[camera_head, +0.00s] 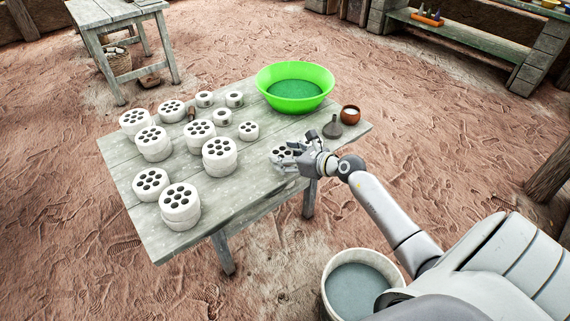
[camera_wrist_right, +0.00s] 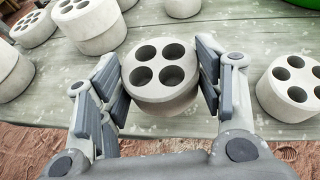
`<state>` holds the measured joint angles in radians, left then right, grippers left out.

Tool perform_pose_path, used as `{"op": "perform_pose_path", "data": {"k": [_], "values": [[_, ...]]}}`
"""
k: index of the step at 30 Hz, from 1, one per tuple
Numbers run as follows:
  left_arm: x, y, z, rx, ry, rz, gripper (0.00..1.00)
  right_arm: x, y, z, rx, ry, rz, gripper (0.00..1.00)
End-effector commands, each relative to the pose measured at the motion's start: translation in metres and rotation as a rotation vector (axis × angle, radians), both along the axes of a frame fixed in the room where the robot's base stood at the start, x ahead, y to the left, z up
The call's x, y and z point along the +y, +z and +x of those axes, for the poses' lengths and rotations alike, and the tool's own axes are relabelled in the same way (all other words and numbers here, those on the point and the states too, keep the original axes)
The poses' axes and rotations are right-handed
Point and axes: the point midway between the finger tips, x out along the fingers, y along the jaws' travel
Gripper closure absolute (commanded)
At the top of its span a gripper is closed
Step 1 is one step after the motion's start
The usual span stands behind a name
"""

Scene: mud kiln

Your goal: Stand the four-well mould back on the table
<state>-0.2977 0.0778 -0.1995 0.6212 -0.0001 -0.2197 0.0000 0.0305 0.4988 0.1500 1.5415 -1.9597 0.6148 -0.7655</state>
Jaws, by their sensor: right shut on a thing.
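The four-well mould (camera_wrist_right: 160,75) is a pale, round block with four dark holes in its top. In the wrist view it sits between the two fingers of my right gripper (camera_wrist_right: 161,85), which is shut on it from both sides. It looks upright, with its top facing the camera. In the head view the mould (camera_head: 281,152) is partly hidden by my right gripper (camera_head: 285,160), near the right edge of the wooden table (camera_head: 240,185). I cannot tell whether its base touches the tabletop. My left gripper is out of view.
Several pale moulds, such as one with many holes (camera_head: 180,205), fill the table's left and middle. A green basin (camera_head: 296,88), a grey funnel (camera_head: 332,128) and a brown cup (camera_head: 350,115) stand toward the back right. A bucket (camera_head: 358,285) stands on the floor in front.

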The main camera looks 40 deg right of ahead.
Motion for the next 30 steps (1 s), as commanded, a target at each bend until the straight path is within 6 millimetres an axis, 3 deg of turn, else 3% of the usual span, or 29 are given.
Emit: {"op": "perform_pose_path", "data": {"k": [6,19,20,24,30], "values": [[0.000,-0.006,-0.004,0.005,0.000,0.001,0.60,0.004,-0.031,0.002,0.000,-0.001,0.004,0.60],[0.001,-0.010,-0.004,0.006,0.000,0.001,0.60,0.003,-0.038,0.001,-0.001,0.001,0.002,0.60],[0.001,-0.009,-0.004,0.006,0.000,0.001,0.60,0.003,-0.038,0.001,0.001,0.001,0.001,0.36],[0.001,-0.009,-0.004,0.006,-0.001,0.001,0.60,0.003,-0.037,0.001,0.001,0.001,0.001,0.18],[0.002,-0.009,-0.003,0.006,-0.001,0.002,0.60,0.003,-0.037,0.001,0.001,0.001,0.001,0.17]]}}
